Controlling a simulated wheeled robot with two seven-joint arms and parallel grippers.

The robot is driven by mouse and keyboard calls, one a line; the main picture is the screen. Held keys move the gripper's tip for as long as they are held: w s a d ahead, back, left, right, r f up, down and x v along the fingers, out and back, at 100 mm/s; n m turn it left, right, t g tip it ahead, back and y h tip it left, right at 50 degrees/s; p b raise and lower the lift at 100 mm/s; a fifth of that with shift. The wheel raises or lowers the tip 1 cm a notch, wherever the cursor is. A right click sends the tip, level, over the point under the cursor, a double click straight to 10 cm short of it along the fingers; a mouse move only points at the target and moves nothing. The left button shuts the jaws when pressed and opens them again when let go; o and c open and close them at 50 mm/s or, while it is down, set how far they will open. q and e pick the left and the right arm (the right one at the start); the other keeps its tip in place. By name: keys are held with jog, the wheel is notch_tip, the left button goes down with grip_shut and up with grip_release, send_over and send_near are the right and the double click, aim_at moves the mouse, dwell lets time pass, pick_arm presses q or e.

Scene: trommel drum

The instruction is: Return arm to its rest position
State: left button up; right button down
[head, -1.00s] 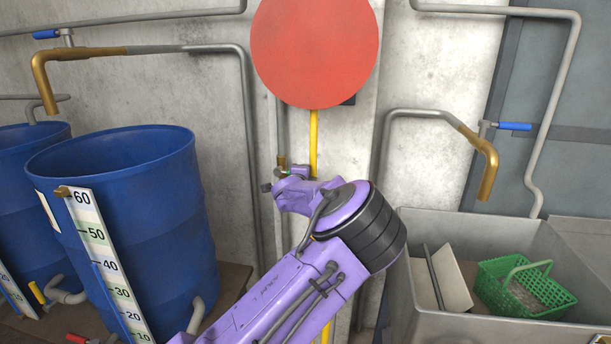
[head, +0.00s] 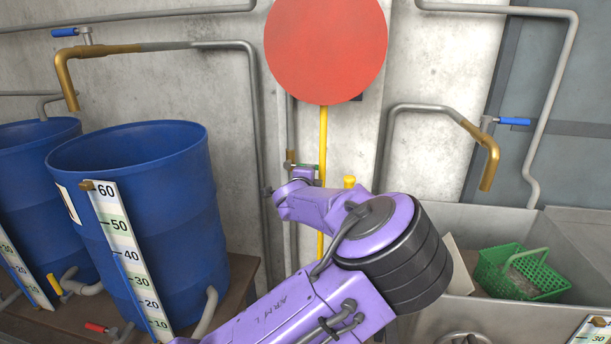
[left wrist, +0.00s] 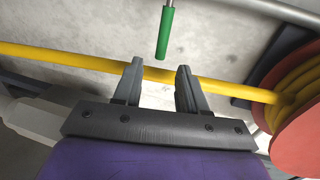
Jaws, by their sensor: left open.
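My left arm, purple with black bands, reaches up through the middle of the head view. Its far end points toward the wall near the yellow hose (head: 323,140). In the left wrist view my left gripper (left wrist: 159,72) is open, with its two grey fingers apart and nothing between them. The yellow hose (left wrist: 80,62) crosses behind the fingertips; I cannot tell how close it is. A green handle (left wrist: 165,32) shows just beyond the fingers. My right gripper is not in view.
A red disc (head: 325,50) sits above the hose, and the reel (left wrist: 300,100) shows at right in the wrist view. Blue drums (head: 140,190) stand on the left. A grey basin (head: 570,235) with a green basket (head: 520,272) is at right. Brass-ended pipes (head: 487,165) jut from the wall.

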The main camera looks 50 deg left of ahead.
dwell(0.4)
pick_arm(q)
jog(key=s+d+f+n+g+h, duration=0.1)
jog(key=s+d+f+n, duration=0.25)
jog(key=f, duration=0.55)
jog(key=s+d+f+n+g+h, duration=0.1)
jog(key=s+d+f+n, duration=0.3)
jog(key=f, duration=0.5)
jog(key=s+d+f+n+g+h, duration=0.1)
jog(key=s+d+f+n, duration=0.1)
jog(key=s+f+n, duration=0.5)
jog(key=s+d+f+n+g+h, duration=0.1)
jog(key=s+d+f+g, duration=0.2)
jog(key=s+d+f, duration=0.5)
jog(key=s+d+f+n+g+h, duration=0.2)
jog(key=s+d+f, duration=0.6)
jog(key=s, duration=0.4)
jog(key=shift+s+d+g, duration=0.15)
jog(key=shift+d+g, duration=0.05)
jog(key=shift+g, duration=0.4)
jog(key=shift+f, duration=0.1)
